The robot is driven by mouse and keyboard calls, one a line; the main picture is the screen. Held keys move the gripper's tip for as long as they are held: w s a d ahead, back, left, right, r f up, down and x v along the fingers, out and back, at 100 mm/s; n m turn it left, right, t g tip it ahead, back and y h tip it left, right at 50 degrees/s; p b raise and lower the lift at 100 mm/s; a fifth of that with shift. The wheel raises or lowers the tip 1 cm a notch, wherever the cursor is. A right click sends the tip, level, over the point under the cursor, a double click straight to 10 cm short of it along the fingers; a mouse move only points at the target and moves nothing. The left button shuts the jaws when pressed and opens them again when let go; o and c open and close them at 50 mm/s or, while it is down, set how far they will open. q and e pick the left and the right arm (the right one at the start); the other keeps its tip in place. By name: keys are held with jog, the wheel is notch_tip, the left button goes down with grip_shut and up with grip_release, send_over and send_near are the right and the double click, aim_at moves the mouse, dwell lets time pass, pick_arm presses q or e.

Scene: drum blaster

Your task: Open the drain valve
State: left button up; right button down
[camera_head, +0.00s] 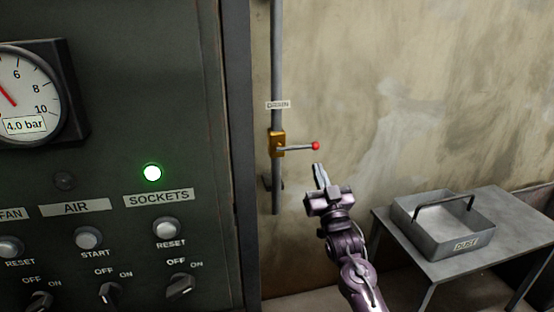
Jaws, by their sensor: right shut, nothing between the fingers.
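The drain valve (278,143) is a brass body on a vertical grey pipe (277,60) against the wall, under a small label (278,104) that seems to read DRAIN. Its lever (297,148) sticks out sideways to the right, across the pipe, and ends in a red ball knob (316,146). My right gripper (318,168) is just below the red knob, pointing up, with its fingers shut and nothing between them. It looks apart from the lever, though the depth gap is hard to tell. My left gripper is not in view.
A dark control cabinet (226,150) fills the left, with a gauge (20,90) marked 4.0 bar, a lit green SOCKETS lamp (152,173), buttons and switches. A grey table (397,246) at right bears a metal DUST tray (420,235). The wall right of the lever is clear.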

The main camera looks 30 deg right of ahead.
aim_at(297, 147)
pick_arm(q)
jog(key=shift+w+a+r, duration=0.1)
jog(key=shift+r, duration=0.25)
pick_arm(e)
jog(key=shift+a+r+t, duration=0.1)
jog(key=shift+r+t, duration=0.2)
jog(key=shift+r, duration=0.6)
jog(key=shift+w, duration=0.15)
jog(key=x, duration=1)
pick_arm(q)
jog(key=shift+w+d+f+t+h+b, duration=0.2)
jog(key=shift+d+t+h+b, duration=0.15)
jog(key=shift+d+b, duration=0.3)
pick_arm(e)
jog(key=f, duration=0.4)
jog(key=shift+w+f, duration=0.1)
jog(key=shift+w, duration=0.2)
